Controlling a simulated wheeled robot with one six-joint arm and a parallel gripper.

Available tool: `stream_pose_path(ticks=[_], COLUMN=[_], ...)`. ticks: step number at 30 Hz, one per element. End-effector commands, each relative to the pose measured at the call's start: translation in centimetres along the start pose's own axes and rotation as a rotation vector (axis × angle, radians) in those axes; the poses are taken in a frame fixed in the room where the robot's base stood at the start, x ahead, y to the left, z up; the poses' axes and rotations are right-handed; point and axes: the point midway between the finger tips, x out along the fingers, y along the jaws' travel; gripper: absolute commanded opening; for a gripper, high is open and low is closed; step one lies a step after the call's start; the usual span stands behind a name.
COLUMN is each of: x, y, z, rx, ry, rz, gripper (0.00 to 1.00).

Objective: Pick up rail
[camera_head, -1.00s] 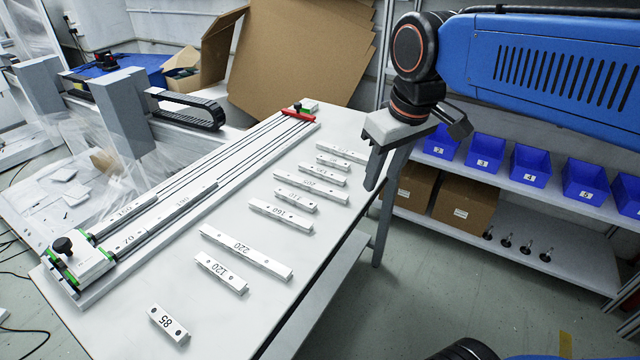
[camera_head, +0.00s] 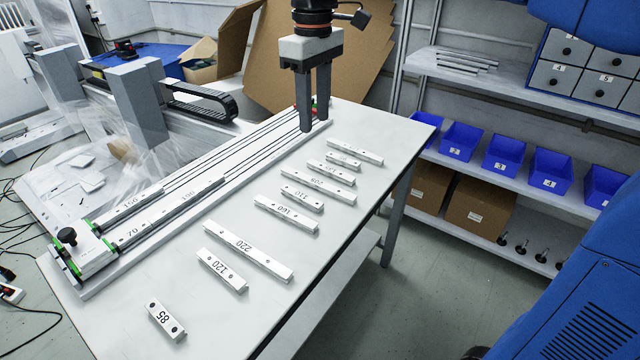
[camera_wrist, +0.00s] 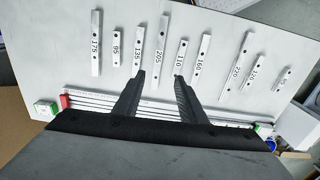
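Several white numbered rails lie spaced apart on the white table (camera_head: 215,325). In the head view I see the 85 rail (camera_head: 166,321), 120 rail (camera_head: 221,270), 220 rail (camera_head: 248,250), 160 rail (camera_head: 286,214), 110 rail (camera_head: 302,198) and 205 rail (camera_head: 318,184), with smaller ones behind. My gripper (camera_head: 314,124) points down over the far end of the track fixture, open and empty. In the wrist view my gripper (camera_wrist: 160,76) has its fingers apart, with the 205 rail (camera_wrist: 161,50) beyond the gap and the 135 rail (camera_wrist: 138,48) and 110 rail (camera_wrist: 181,60) beside it.
The long track fixture (camera_head: 175,215) holds a few rails, including one marked 70 (camera_head: 133,233). Grey gantry blocks (camera_head: 140,105) and a cable chain (camera_head: 200,100) stand left of it. Cardboard leans behind. Shelves with blue bins (camera_head: 505,155) stand at right.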

Motion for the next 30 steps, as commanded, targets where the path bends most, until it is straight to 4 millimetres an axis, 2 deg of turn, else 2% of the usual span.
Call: stream_pose_path(ticks=[15,19,26,30], x=[9.0,10.5,11.8,13.6], y=[0.1,0.1,0.2,0.4], z=[0.1,0.1,0.1,0.2], rx=[0.002,0.002,0.003,0.003], ry=[-0.002,-0.002,-0.001,-0.002], rz=[-0.001,-0.001,0.0,-0.001], gripper=[0.38,0.38,0.38,0.38])
